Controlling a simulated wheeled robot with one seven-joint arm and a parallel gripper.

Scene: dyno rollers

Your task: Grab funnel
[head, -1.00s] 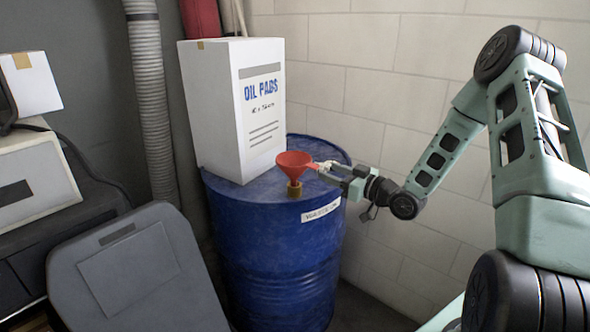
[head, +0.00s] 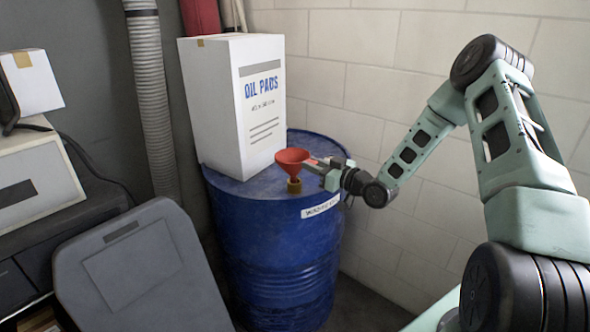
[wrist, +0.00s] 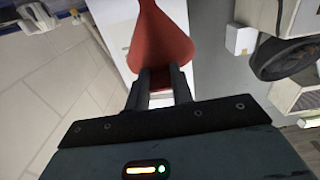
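The red funnel (head: 293,160) stands upright, its spout down in the brass-coloured bung (head: 294,186) on top of the blue drum (head: 275,240). My gripper (head: 312,163) reaches in from the right, level with the cone and right up against it. In the wrist view the funnel (wrist: 160,45) fills the space just beyond and between the two dark fingers of my gripper (wrist: 160,75). The fingers are apart, with red showing between them. Whether they touch the cone cannot be made out.
A white oil pads box (head: 232,105) stands on the drum just left of and behind the funnel. A pale block wall (head: 400,60) is behind. A ribbed grey hose (head: 150,100) runs up at the left. A grey panel (head: 140,270) leans in front left.

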